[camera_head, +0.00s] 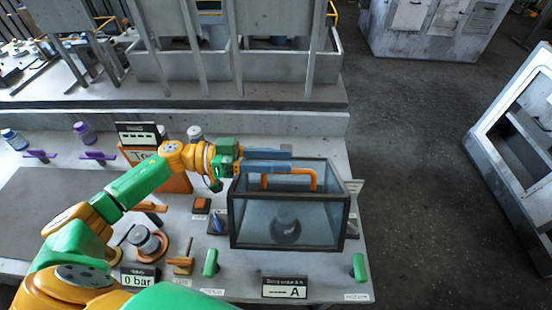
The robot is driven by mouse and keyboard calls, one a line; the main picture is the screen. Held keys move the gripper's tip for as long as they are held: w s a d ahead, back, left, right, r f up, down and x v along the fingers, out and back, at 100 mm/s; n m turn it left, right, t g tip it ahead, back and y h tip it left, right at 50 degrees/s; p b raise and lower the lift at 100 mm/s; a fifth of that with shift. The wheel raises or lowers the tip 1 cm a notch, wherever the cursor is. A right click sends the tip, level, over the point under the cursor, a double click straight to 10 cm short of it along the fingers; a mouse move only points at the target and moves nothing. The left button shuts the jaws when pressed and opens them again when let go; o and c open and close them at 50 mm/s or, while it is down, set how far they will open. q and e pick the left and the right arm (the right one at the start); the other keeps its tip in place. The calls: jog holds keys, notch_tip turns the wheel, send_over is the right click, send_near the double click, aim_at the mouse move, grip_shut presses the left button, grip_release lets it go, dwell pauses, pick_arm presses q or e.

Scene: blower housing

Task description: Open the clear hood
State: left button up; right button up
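The clear hood (318,218) is a see-through box with a dark frame. It stands on the workbench right of centre and looks shut. An orange handle (312,182) sits at the top of the hood. A dark rounded part (286,226) shows through the clear front. My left gripper (284,160) reaches in from the left over the hood's top. Its two blue-grey fingers are apart, one farther back and one by the handle. The near finger hides part of the handle; I cannot tell whether it touches it. My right gripper is not in view.
The workbench (190,282) holds a sign marked A (285,288), a 0 bar sign (139,278), green upright pegs (210,263) and a grey round part (146,240) left of the hood. Grey machinery (240,55) stands behind. Open floor lies to the right.

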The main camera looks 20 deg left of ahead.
pick_arm(q)
jog(key=shift+w, duration=0.1)
jog(key=b, duration=0.4)
send_over(244, 177)
jog(key=shift+d+f, duration=0.1)
jog(key=shift+f, duration=0.1)
jog(key=shift+r, duration=0.15)
jog(key=shift+p, duration=0.3)
